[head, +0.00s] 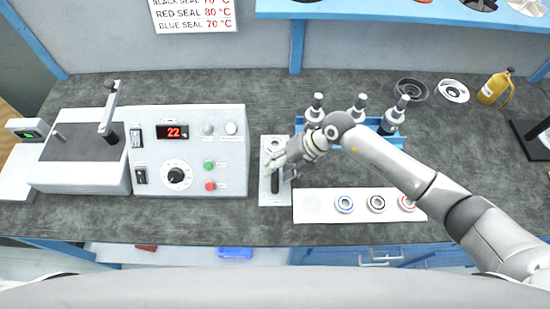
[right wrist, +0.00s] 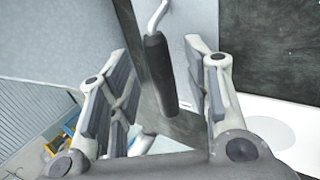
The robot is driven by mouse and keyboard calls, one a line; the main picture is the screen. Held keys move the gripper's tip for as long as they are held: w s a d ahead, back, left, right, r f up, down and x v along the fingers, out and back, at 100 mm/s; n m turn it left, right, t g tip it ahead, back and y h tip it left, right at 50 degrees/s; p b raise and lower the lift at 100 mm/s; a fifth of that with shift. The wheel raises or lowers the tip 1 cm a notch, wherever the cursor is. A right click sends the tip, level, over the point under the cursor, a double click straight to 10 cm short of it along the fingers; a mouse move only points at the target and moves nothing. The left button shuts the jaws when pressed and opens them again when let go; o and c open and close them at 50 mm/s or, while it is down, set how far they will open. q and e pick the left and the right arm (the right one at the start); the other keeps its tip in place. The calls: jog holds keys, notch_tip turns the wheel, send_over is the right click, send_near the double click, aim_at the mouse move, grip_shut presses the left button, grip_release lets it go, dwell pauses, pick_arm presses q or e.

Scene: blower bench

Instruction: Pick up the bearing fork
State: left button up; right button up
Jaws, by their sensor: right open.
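The bearing fork (head: 275,184) lies on a pale board (head: 267,198) at the middle of the bench. Its black handle shows in the head view, and the rest is largely hidden by my right gripper (head: 271,164). In the right wrist view the black handle (right wrist: 158,72) and a bent metal rod above it show between the fingers. My right gripper (right wrist: 160,92) is open, with a finger on either side of the handle and visible gaps to it. My left gripper is not in view.
A control box (head: 218,140) with a red display stands left of the board. A white strip (head: 325,213) with several ringed seals lies to its right. A blue rack (head: 372,122) with several upright metal parts stands behind my right arm. A yellow can (head: 492,90) stands far right.

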jog(key=shift+a+f, duration=0.4)
jog(key=shift+f, duration=0.2)
jog(key=shift+c, duration=0.2)
grip_shut()
jog(key=shift+w, duration=0.1)
jog(key=shift+r, duration=0.15)
